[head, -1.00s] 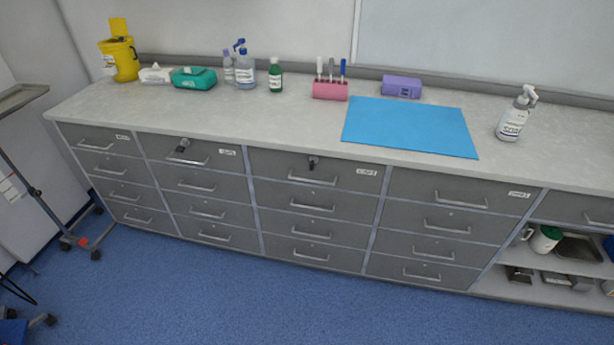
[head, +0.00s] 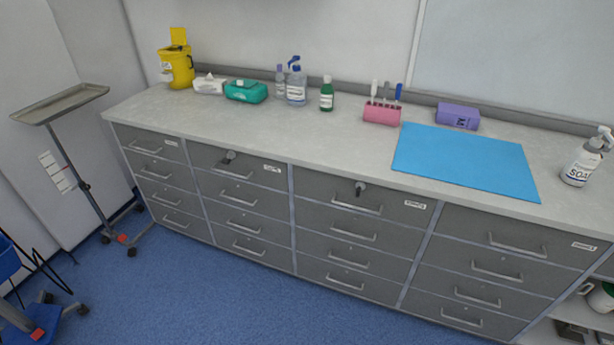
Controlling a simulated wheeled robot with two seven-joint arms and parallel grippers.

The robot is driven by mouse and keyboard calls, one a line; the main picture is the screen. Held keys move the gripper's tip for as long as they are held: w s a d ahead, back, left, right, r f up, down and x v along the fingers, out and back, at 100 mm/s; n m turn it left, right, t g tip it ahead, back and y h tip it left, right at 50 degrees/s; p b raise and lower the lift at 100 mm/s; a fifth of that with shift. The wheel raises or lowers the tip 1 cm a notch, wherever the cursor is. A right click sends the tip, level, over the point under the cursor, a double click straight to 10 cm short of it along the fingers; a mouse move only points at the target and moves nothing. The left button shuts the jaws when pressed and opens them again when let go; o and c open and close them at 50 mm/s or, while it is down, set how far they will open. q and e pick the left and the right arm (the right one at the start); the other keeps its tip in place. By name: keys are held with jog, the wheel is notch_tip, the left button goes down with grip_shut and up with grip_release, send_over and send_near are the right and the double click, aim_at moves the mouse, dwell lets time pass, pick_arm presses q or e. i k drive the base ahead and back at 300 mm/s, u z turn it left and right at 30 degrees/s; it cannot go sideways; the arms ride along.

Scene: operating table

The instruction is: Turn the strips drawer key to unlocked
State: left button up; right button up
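Two keys stick out of locks in the top row of grey drawers. One key (head: 230,156) is in the second drawer from the left (head: 210,157), above its handle. The other key (head: 360,188) is in the third drawer from the left (head: 310,184). Small white labels sit at the right of these drawers, one on the second (head: 272,169) and one on the third (head: 415,204). The lettering is too small to tell which drawer is strips. The exact turn of each key is too small to judge. Neither of my grippers is in view.
The worktop (head: 330,140) carries a yellow bin (head: 177,70), a teal pack (head: 245,92), bottles, a pink rack (head: 381,114), a blue mat (head: 465,165) and a purple box (head: 458,115). A tray stand (head: 62,104) is at left. The blue floor (head: 230,300) before the drawers is clear.

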aim_at(359, 185)
jog(key=u, duration=0.15)
jog(key=i, duration=1.05)
jog(key=z, duration=0.4)
